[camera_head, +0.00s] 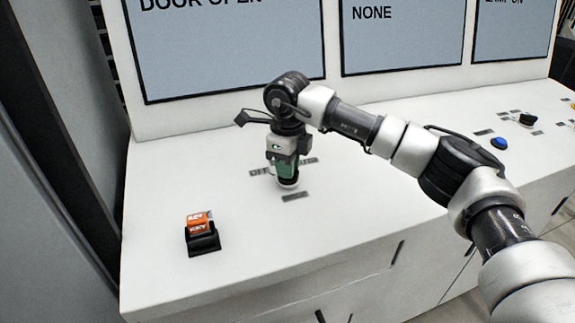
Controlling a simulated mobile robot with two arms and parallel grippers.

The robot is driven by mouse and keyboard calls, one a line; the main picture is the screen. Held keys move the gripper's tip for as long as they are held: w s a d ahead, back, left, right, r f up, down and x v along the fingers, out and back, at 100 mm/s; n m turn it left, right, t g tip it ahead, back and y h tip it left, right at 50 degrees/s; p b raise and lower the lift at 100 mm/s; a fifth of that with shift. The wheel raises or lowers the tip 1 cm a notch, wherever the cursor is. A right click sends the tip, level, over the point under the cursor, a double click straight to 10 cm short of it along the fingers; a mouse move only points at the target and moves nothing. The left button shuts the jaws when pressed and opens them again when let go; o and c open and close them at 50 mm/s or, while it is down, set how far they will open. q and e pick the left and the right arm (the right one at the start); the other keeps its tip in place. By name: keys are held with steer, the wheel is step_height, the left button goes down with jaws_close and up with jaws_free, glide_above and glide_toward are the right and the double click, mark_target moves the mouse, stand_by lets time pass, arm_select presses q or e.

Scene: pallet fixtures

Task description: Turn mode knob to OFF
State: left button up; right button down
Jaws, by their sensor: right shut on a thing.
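The mode knob (288,186) sits on the white console top, with small grey labels around it. The label at its left (260,172) reads OFF; another label is partly hidden at its right, and one lies in front (295,196). My right gripper (287,178) points down over the knob and is shut on it. The gripper hides most of the knob, so I cannot tell which way it points. My left gripper is not in view.
An orange block marked KEY (199,226) sits in a black holder (203,243) at the console's front left. A blue button (499,143) and a black knob (527,120) are at the right. Screens reading "DOOR OPEN" (230,50) and "NONE" (400,45) stand behind.

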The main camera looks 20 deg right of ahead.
steer(key=c, duration=1.1)
jaws_free()
steer(key=shift+r, duration=0.1)
step_height(320, 180, up, 11)
steer(key=shift+f+b, duration=0.1)
steer(key=shift+b, duration=1)
